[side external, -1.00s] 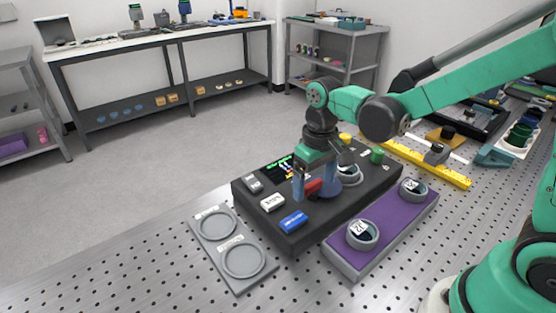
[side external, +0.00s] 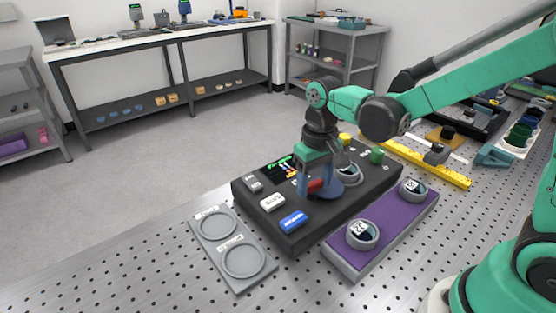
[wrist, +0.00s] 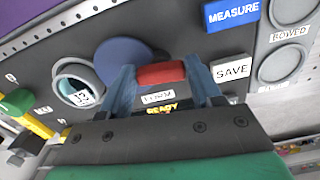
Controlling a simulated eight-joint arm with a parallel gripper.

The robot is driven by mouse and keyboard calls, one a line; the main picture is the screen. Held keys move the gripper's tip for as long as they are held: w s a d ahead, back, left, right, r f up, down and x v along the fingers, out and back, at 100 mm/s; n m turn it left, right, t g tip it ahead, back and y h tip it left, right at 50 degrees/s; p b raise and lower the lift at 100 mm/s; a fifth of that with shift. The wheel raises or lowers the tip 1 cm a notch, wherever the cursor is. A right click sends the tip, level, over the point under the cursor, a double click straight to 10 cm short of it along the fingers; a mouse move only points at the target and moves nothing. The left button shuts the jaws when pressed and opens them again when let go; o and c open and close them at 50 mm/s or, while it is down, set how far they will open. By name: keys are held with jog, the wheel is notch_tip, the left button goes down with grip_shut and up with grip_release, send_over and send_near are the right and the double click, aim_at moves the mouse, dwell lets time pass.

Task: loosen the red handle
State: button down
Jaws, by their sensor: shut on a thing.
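The red handle (wrist: 161,74) is a short rounded bar on the dark instrument panel (side external: 350,207). In the wrist view it lies between the two blue-grey fingers of my gripper (wrist: 160,88), with a finger at each end. In the side view the red handle (side external: 316,185) shows partly behind the fingers of my gripper (side external: 318,188). My gripper is shut on the handle, pointing down at the panel. A blue round disc (wrist: 122,62) sits right beside the handle. A label under the handle is partly hidden and hard to read.
A blue MEASURE button (wrist: 232,14) and a white SAVE button (wrist: 231,70) are near the fingers. A ring holder (wrist: 78,86) with a numbered piece is left of the disc. A purple tray (side external: 395,225) and a grey tray (side external: 237,281) flank the panel.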

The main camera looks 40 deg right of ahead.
jog(key=m, duration=0.4)
jog(key=shift+a, duration=0.1)
jog(key=m, duration=0.8)
jog(key=shift+w+a, duration=0.1)
jog(key=shift+w, duration=0.05)
jog(key=shift+m, duration=2)
jog(key=shift+c, duration=0.8)
grip_release()
jog(key=shift+r, duration=0.1)
